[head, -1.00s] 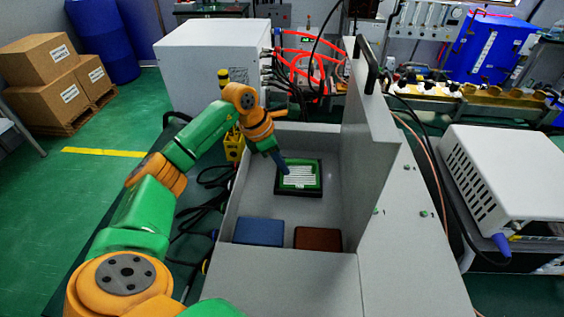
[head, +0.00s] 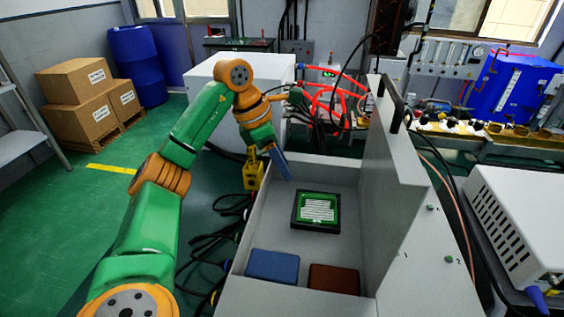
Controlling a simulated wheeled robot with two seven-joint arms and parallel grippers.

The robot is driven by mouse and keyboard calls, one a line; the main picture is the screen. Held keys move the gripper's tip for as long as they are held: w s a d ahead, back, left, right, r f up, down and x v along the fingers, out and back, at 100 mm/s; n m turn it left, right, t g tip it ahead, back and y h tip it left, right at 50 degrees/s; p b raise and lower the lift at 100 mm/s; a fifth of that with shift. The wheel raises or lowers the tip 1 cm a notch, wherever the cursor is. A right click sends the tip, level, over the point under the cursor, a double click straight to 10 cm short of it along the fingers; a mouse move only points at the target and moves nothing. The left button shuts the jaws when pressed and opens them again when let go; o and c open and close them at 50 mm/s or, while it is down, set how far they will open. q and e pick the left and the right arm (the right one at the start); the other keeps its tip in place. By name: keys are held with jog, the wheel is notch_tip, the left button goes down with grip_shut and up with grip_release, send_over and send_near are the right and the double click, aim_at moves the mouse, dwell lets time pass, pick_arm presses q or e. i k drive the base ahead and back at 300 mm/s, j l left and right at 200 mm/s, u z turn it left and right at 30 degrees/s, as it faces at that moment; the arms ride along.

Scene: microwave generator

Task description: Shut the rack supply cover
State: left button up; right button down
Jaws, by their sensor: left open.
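The rack supply is a grey open-topped box (head: 247,215). Its grey cover (head: 395,170) stands upright along the right side, with a black handle (head: 393,106) near its top. Inside the box are a green board module in a black frame (head: 317,211), a blue block (head: 272,266) and a brown block (head: 333,279). My left gripper (head: 283,166) is open, with nothing visible in it, near the box's back left part and apart from the cover. Its blue finger shows nearly edge-on. My right gripper is out of view.
A white cabinet (head: 222,72) with red and black cables (head: 322,105) stands behind the box. A white vented unit (head: 520,215) stands at the right. Black cables lie on the left.

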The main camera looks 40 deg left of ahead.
aim_at(396, 185)
jog(key=k+l, duration=1.15)
jog(key=l, duration=0.25)
